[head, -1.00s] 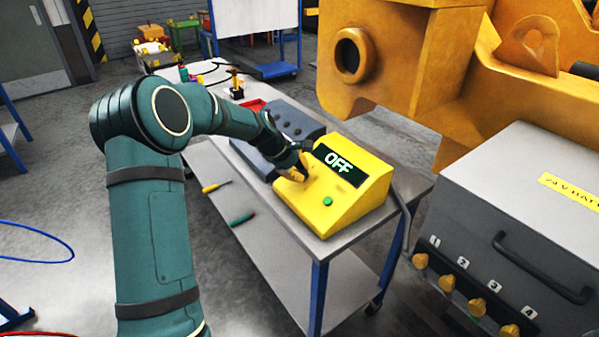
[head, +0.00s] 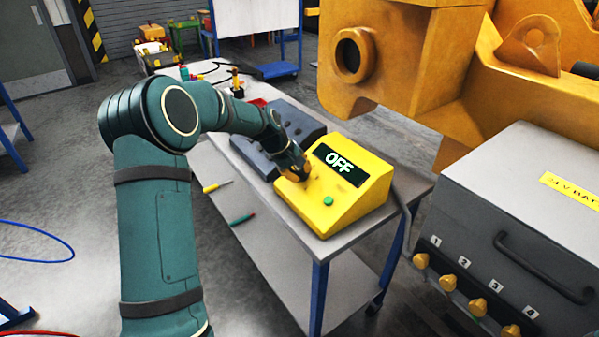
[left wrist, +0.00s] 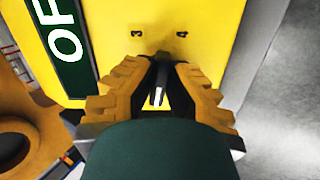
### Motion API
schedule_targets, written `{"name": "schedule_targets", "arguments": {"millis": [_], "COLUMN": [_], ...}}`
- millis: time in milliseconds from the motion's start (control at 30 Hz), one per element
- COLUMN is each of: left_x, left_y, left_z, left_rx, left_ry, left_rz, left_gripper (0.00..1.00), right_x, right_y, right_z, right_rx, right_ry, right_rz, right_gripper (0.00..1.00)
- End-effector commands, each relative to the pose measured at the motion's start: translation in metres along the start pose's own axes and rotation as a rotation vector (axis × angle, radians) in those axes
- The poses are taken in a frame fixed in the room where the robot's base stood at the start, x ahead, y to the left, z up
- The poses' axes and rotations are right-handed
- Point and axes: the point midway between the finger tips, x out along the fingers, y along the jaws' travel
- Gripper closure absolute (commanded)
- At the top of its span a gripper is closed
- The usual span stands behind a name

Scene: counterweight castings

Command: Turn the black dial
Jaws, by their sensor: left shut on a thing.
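The black dial (left wrist: 158,92) shows in the left wrist view, with a white pointer line on it. It sits on the face of a yellow control box (head: 335,212). My left gripper (head: 295,175) is at the box's left side, its yellow fingers shut on the dial, one on each side. In the head view the gripper hides the dial. Two small dark marks lie on the yellow face beyond the dial. My right gripper is not in view.
A green button (head: 328,201) sits on the box's front. A dark grey unit (head: 290,128) stands behind the box on the bench (head: 300,242). Screwdrivers lie on the lower shelf. A grey cabinet (head: 510,210) and a large yellow machine (head: 410,60) stand at right.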

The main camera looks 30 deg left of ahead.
Motion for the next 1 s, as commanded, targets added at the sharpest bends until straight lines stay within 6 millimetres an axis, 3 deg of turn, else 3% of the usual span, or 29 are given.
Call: {"name": "schedule_targets", "arguments": {"millis": [500,1000], "left_x": [0.0061,0.0059], "left_y": [-0.0048,-0.0052], "left_z": [0.0037,0.0038], "left_rx": [0.328,0.385], "left_ry": [-0.016,-0.017], "left_rz": [-0.047,-0.054], "left_gripper": [1.00,1.00], "right_x": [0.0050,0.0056], "right_y": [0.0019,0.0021], "right_z": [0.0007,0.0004], "right_rx": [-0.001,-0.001], "right_ry": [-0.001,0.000], "right_rz": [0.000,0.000], "right_gripper": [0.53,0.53]}}
